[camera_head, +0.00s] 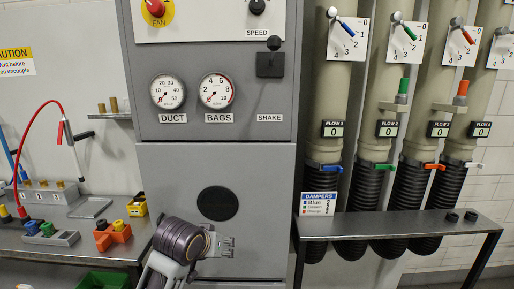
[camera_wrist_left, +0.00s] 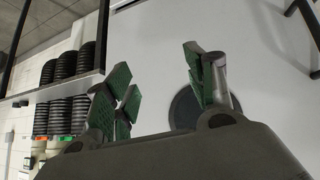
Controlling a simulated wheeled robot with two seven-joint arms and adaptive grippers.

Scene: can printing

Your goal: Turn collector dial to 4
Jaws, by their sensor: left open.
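The grey collector cabinet (camera_head: 235,135) stands in the middle of the head view. A black round knob (camera_head: 257,6) labelled SPEED is at its top, cut by the picture's upper edge; its setting is not readable. My left gripper (camera_head: 230,246) is low in front of the cabinet's lower door, well below the knob. In the left wrist view, my left gripper (camera_wrist_left: 160,88) shows its green-padded fingers spread apart with nothing between them. My right gripper is not in view.
A red FAN button (camera_head: 156,8), DUCT gauge (camera_head: 167,92), BAGS gauge (camera_head: 216,91) and black SHAKE lever (camera_head: 271,62) are on the cabinet. Ducts with 0–4 lever scales (camera_head: 348,38) stand right, behind a narrow shelf (camera_head: 400,224). A cluttered bench (camera_head: 95,235) is left.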

